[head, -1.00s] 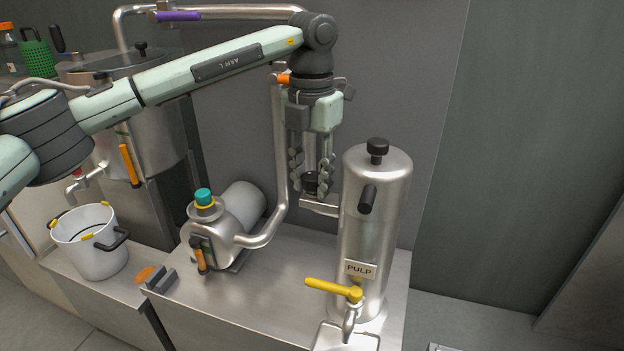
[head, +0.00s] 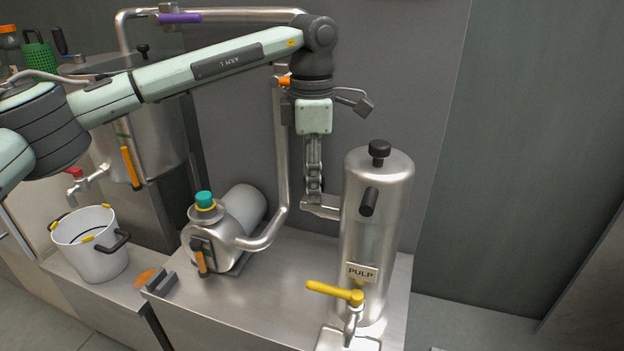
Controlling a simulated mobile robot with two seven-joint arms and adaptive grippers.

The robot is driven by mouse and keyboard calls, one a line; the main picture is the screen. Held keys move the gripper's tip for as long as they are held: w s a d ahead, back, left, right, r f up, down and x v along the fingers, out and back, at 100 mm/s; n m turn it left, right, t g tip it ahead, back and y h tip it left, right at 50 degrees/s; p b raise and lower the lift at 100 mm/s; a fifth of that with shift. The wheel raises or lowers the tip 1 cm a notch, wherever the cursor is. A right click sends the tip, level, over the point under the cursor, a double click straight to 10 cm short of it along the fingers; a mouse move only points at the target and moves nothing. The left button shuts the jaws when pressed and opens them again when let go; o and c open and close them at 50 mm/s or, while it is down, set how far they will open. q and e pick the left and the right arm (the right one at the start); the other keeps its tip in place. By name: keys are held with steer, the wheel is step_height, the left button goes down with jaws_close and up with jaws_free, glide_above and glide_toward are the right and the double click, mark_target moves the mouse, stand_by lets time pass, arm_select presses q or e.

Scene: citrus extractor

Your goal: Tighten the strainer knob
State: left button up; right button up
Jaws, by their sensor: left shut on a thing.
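My left gripper (head: 314,188) points straight down from its wrist and is shut at the metal pipe section (head: 322,211) left of the pulp cylinder. In the earlier frame a small black knob shows between its fingertips there. Now the fingers are seen edge-on, one behind the other, and hide most of the knob. The gripper is shut on this knob, which I take as the strainer knob. The steel cylinder marked PULP (head: 376,235) stands just right, with a black top knob (head: 379,149) and a black side handle (head: 368,201). My right gripper is not in view.
A pump with a teal cap (head: 204,198) sits left on the steel bench (head: 265,290). A bent pipe (head: 281,170) rises behind it, close to my gripper. A yellow tap lever (head: 334,292) juts out at the front. A white bucket (head: 98,262) stands far left.

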arm_select(q)
steer(key=shift+w+r+m, duration=0.15)
steer(key=shift+r+m, duration=0.05)
steer(key=shift+m, duration=0.8)
steer(key=o, duration=0.8)
steer(key=shift+o, duration=0.6)
step_height(320, 180, up, 12)
